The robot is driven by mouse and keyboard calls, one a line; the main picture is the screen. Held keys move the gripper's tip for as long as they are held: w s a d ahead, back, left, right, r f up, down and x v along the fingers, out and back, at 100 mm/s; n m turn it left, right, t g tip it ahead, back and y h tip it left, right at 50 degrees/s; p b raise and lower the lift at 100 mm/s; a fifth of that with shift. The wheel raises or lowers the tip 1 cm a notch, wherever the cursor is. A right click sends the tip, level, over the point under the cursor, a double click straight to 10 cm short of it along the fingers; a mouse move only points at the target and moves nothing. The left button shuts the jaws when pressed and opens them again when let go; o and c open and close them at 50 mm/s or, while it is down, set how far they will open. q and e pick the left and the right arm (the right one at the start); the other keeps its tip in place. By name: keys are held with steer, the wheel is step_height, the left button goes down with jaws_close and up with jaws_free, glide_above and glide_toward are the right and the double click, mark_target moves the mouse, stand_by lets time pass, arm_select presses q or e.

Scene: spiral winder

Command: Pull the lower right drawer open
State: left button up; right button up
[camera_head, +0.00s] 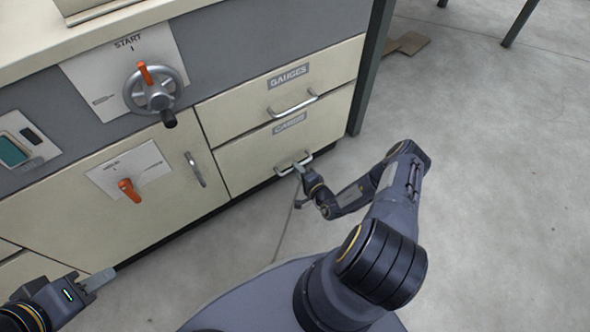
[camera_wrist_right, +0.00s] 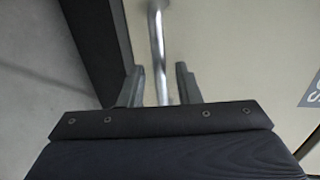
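The lower right drawer (camera_head: 255,158) is cream-coloured, with a small grey label on its upper edge, and looks flush with the cabinet front. Its metal bar handle (camera_head: 283,172) is partly hidden by my right gripper (camera_head: 299,170). In the right wrist view the handle (camera_wrist_right: 157,40) runs between the two fingers of my right gripper (camera_wrist_right: 160,78). There is a visible gap on each side, so the gripper is open around the bar. My left gripper (camera_head: 98,280) is at the lower left, away from the drawer; its finger opening cannot be made out.
The drawer labelled GAUGES (camera_head: 290,90), with its own handle, is directly above. A cabinet door (camera_head: 190,190) with a vertical handle is to the left. A handwheel (camera_head: 153,92) juts out above it. A dark table leg (camera_head: 370,70) stands just right. The floor (camera_head: 490,200) is clear.

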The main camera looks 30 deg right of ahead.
steer(key=shift+b+x, duration=0.3)
steer(key=shift+x, duration=0.8)
jaws_close()
